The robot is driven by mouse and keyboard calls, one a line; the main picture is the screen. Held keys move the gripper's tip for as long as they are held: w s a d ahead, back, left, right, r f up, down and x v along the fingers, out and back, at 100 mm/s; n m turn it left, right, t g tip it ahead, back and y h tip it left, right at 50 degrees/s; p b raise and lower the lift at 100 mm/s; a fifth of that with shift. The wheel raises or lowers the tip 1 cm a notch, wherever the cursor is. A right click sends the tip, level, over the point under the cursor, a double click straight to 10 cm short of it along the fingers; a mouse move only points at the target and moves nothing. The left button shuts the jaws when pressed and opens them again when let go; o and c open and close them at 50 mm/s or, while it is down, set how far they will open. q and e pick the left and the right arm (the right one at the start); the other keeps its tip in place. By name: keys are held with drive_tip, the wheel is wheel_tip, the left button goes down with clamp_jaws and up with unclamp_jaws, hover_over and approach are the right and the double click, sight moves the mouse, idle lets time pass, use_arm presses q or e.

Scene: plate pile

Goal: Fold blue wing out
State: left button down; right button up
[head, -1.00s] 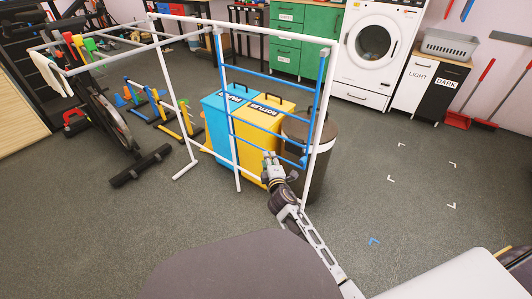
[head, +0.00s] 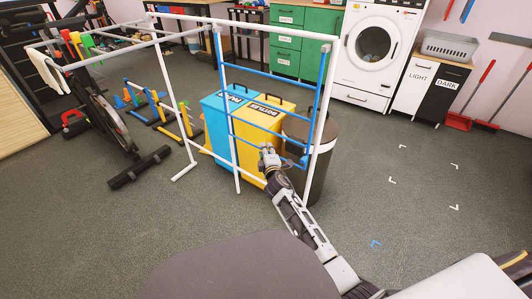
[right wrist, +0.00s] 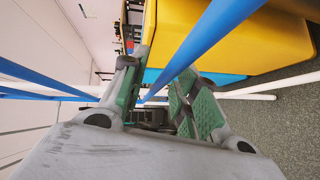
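The blue wing (head: 273,76) is a frame of blue rails on the near side of a white drying rack (head: 250,30). It stands upright, close to the rack's white posts. My right gripper (head: 268,150) is at the wing's lower rails, in front of the yellow bin. In the right wrist view its two green-padded fingers (right wrist: 160,95) are apart. A blue rail (right wrist: 205,45) runs diagonally across the gap between them. I cannot tell whether either pad touches it. My left gripper is not in view.
Behind the wing stand a blue bin (head: 216,125), a yellow bin (head: 250,150) and a dark round bin (head: 318,165). An exercise bike (head: 95,115) is at the left. Floor right of the rack, with white corner marks (head: 455,166), is clear.

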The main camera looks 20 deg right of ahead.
drive_tip(key=shift+c, duration=0.5)
clamp_jaws()
